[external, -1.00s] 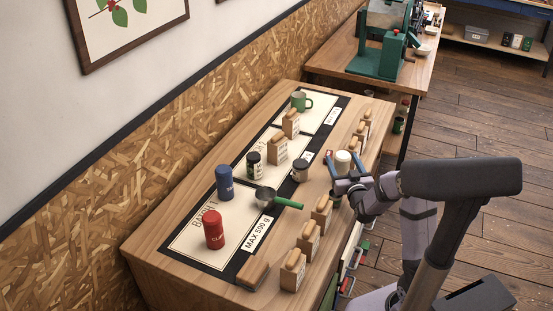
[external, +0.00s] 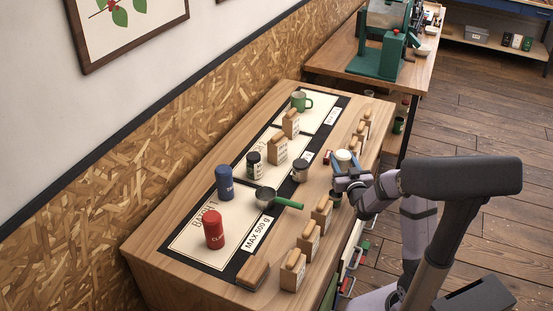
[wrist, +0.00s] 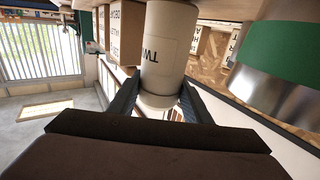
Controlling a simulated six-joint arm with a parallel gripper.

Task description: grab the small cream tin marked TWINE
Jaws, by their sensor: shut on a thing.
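The small cream tin (external: 344,156) is near the right long edge of the wooden bench, its pale top showing. In the wrist view the same cream tin (wrist: 165,45) shows the letters TW, the rest of the word turned out of sight. My gripper (wrist: 160,100) is shut on the tin, one dark finger on each side of its lower end. In the external view my gripper (external: 345,177) hides part of the tin's body. I cannot tell for sure whether its base is clear of the bench.
A dark-lidded jar (external: 300,171) stands left of the tin. A scoop with a green handle (external: 288,203) lies nearer the front. Wood-topped bags (external: 321,214) line the right edge. A blue tin (external: 224,182) and red tin (external: 214,230) stand on the mat.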

